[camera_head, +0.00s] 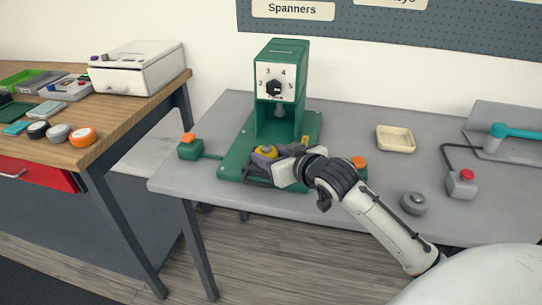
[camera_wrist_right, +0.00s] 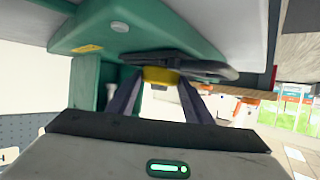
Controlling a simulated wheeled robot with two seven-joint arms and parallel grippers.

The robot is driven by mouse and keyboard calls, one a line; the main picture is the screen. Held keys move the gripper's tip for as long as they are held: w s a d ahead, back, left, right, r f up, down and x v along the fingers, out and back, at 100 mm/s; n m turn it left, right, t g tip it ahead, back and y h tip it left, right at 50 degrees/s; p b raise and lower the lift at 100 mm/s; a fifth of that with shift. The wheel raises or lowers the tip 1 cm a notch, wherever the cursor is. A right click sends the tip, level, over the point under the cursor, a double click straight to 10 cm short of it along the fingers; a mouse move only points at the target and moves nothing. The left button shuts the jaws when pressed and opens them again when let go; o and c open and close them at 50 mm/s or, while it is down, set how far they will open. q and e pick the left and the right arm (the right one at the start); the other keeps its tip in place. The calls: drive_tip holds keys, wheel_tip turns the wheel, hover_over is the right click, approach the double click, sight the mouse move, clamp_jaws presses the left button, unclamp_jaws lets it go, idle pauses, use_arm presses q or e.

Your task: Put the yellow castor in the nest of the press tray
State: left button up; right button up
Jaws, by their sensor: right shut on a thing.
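The yellow castor (camera_head: 265,150) is between the fingers of my right gripper (camera_head: 264,154), low over the base of the green press (camera_head: 285,75). In the right wrist view the yellow castor (camera_wrist_right: 160,76) shows between the two fingertips of the right gripper (camera_wrist_right: 160,82), which is shut on it. The dark press tray (camera_head: 257,182) is at the front of the press base, partly covered by the gripper. In the wrist view the dark tray (camera_wrist_right: 205,69) is right against the castor. I cannot tell whether the castor sits in the nest. My left gripper is out of view.
Green boxes with orange buttons stand left (camera_head: 190,147) and right (camera_head: 359,165) of the press. A cream dish (camera_head: 396,138), a grey knob-like piece (camera_head: 414,203) and a red-button box (camera_head: 462,184) are to the right. A wooden bench (camera_head: 130,105) holds several parts.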

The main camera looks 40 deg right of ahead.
drive_tip(key=shift+f, duration=0.1)
drive_tip(key=o, duration=1.1)
drive_tip(key=p+v, duration=0.1)
drive_tip(key=v, duration=1.1)
